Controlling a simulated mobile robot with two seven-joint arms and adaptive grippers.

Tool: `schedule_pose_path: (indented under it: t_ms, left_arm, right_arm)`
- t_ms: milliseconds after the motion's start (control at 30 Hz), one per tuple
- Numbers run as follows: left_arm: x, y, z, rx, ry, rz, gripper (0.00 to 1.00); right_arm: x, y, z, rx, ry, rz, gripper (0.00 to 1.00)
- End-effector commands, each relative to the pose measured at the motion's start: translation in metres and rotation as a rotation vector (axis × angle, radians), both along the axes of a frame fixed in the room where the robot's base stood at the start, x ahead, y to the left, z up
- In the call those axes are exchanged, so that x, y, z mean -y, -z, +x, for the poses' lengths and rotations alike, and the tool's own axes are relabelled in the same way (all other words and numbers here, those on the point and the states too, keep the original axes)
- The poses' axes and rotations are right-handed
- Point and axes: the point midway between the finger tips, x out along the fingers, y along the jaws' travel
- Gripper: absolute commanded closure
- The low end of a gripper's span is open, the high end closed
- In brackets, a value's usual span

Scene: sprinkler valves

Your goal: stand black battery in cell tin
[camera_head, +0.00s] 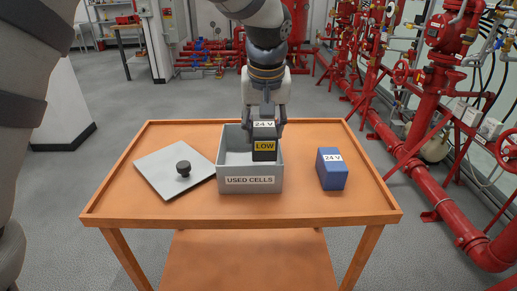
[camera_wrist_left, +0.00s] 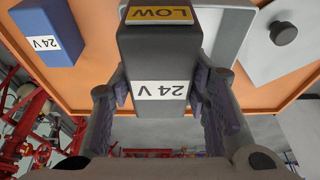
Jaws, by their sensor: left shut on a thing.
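My left gripper (camera_head: 264,122) points down and is shut on the black battery (camera_head: 264,150), which has a white "24 V" label and a yellow "LOW" label. The battery is upright within the outline of the grey cell tin (camera_head: 221,176), marked "USED CELLS", behind its front wall. I cannot tell whether its base touches the tin's floor. In the left wrist view the battery (camera_wrist_left: 158,60) sits between the two fingers, with part of the tin (camera_wrist_left: 222,40) behind it. My right gripper is not in view.
The tin stands on an orange table (camera_head: 290,207). A grey lid (camera_head: 155,162) with a black knob lies left of it. A blue "24 V" battery (camera_head: 332,172) stands to its right, with bare table between. Red pipes and valves (camera_head: 430,130) stand beyond the table at right.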

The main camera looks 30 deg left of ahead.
Motion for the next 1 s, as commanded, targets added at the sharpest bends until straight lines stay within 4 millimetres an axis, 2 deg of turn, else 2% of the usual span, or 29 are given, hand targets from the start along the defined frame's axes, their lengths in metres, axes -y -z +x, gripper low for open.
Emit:
schedule_pose_path:
  t_ms: [100,333,567,767,1000]
  left_arm:
    - [-0.021,0.017,0.013,-0.001,-0.001,-0.002,0.95]
    - [-0.045,0.049,0.026,0.001,0.0,0.0,0.95]
    - [-0.056,0.063,0.033,0.004,0.001,0.0,0.95]
    - [-0.058,0.095,0.033,0.003,0.002,0.001,0.95]
    - [-0.058,0.095,0.034,0.008,0.002,0.001,0.95]
  right_arm:
    - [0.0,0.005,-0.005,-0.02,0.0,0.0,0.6]
    - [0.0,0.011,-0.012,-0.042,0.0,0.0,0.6]
    - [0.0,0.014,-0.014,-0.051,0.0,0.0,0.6]
    - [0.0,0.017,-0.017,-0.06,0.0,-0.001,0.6]
    - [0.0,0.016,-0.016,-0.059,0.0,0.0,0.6]
